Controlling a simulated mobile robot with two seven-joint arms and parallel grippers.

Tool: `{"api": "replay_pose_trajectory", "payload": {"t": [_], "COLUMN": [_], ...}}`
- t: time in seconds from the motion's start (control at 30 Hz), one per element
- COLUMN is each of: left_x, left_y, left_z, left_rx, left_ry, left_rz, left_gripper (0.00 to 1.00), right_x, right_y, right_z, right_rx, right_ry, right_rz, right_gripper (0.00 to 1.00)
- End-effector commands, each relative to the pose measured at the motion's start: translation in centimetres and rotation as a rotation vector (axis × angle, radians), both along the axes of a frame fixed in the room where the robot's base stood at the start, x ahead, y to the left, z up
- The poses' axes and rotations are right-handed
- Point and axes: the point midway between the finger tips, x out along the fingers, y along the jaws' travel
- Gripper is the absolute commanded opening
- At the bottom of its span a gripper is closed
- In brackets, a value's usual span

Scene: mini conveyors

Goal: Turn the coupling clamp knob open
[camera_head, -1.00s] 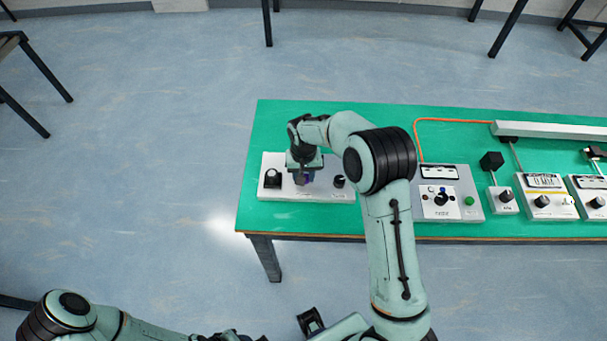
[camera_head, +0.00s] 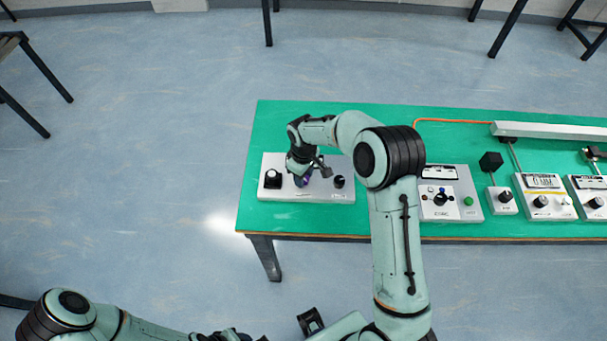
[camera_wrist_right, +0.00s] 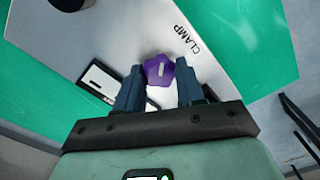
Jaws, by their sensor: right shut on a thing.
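The clamp knob is purple with several lobes and a light mark on top. It shows in the right wrist view (camera_wrist_right: 159,71) between my right gripper's fingers (camera_wrist_right: 160,84), next to the word CLAMP. In the head view my right gripper (camera_head: 303,179) is over the middle of the white panel (camera_head: 318,190), with a bit of purple showing at its tip. It is shut on the knob. My left arm lies at the lower left of the head view, and its fingers cannot be made out.
The panel also carries a black knob on a square base (camera_head: 273,178) at its left and a small black knob (camera_head: 339,181) at its right. A control box (camera_head: 463,183) and more knob units stand farther right on the green table (camera_head: 380,226). The table's left end is close.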

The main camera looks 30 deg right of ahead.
Motion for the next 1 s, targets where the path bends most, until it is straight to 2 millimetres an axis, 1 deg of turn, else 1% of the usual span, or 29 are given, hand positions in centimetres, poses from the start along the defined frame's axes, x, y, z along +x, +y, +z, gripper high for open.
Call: {"api": "replay_pose_trajectory", "payload": {"t": [0.1,0.3,0.8,0.83,0.87,0.9,1.0], "left_x": [0.06,0.08,0.09,0.09,0.09,0.09,0.10], "left_y": [0.00,0.00,0.00,0.00,0.00,0.00,0.00], "left_z": [0.11,0.16,0.17,0.17,0.17,0.17,0.17], "left_rx": [0.000,0.000,0.000,0.000,0.000,0.000,0.000], "left_ry": [-0.001,-0.001,-0.001,-0.001,-0.001,-0.001,-0.001], "left_rz": [0.000,0.000,0.000,0.000,0.000,0.000,0.000], "left_gripper": [0.43,0.43,0.43,0.43,0.43,0.43,0.43], "right_x": [-0.01,-0.01,0.01,0.01,0.01,0.01,0.01], "right_y": [-0.07,-0.03,-0.02,-0.02,-0.02,-0.02,-0.02], "right_z": [0.04,0.03,0.02,0.01,0.01,0.01,0.01], "right_rx": [0.000,0.000,-0.001,-0.001,-0.001,-0.001,-0.001], "right_ry": [0.001,0.001,0.000,0.000,0.000,0.000,0.000], "right_rz": [0.051,0.100,0.117,0.117,0.117,0.117,0.116], "right_gripper": [0.08,0.08,0.08,0.48,0.58,0.64,0.64]}}
